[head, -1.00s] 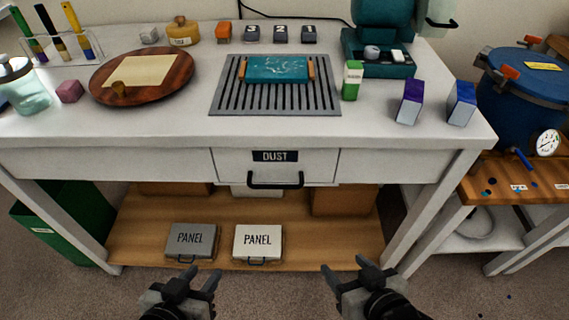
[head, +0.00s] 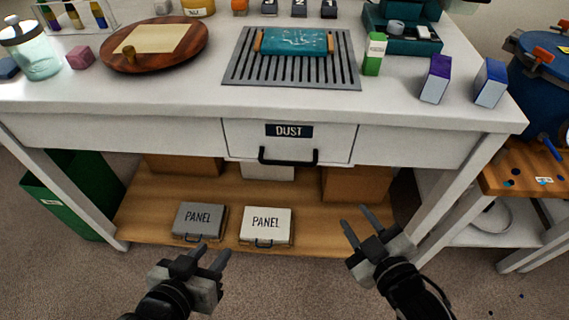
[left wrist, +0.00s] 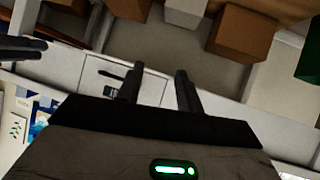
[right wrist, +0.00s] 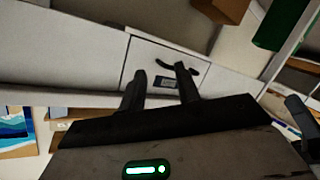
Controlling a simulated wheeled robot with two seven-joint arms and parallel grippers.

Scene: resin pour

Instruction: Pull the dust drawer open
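The dust drawer (head: 240,142) is a white front under the workbench top, with a black DUST label and a black bar handle (head: 288,160). It looks shut, level with the bench front. The drawer also shows in the left wrist view (left wrist: 151,88) and the right wrist view (right wrist: 150,55). My left gripper (head: 212,257) is open and empty, low in front of the bench and left of the handle. My right gripper (head: 360,228) is open and empty, below and right of the handle. Neither gripper touches the handle.
The bench top (head: 150,95) overhangs the drawer. A slatted grille (head: 290,80) with a teal block sits above it. Two PANEL cases (head: 265,226) and brown boxes (head: 355,184) stand on the lower shelf (head: 160,212). A green bin (head: 70,195) is at left. The space before the drawer is clear.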

